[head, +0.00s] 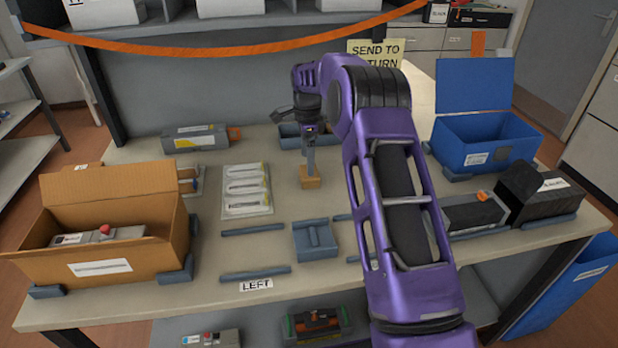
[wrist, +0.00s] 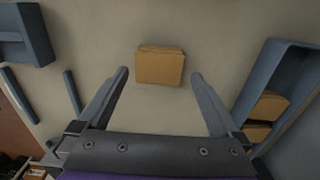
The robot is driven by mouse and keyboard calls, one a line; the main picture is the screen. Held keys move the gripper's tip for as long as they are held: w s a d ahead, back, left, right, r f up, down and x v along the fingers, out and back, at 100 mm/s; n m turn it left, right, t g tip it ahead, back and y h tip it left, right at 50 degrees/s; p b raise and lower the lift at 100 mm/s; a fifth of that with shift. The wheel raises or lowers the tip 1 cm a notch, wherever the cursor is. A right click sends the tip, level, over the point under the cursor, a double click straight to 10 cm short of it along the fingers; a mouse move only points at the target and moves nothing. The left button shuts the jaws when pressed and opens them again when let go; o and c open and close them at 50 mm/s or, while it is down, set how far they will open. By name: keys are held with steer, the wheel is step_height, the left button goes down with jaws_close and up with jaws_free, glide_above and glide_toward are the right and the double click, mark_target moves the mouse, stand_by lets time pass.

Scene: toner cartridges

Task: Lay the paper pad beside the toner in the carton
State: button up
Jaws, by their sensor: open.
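A small tan paper pad (head: 310,183) lies on the table near its middle. It also shows in the wrist view (wrist: 160,66), lying just beyond the gap between my fingertips. My gripper (head: 309,166) is open and points down above the pad, with nothing held; both fingers show in the wrist view (wrist: 160,76). The open cardboard carton (head: 100,270) stands at the left of the table with a white label on its front. A grey toner cartridge (head: 105,236) with a red knob lies inside it. The carton's floor is mostly hidden by its front wall.
A blue-grey holder (wrist: 240,85) with tan pads (wrist: 265,106) stands close to my right finger. A white tray (head: 246,190), a small grey block (head: 315,240) and low rails surround the middle. A blue box (head: 485,142) and black cartridge box (head: 540,192) stand right.

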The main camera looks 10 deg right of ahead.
steer(key=shift+a+f+b, duration=0.1)
steer(key=shift+f+b, duration=0.2)
steer(key=shift+f, duration=2.3)
steer(key=shift+c, duration=0.2)
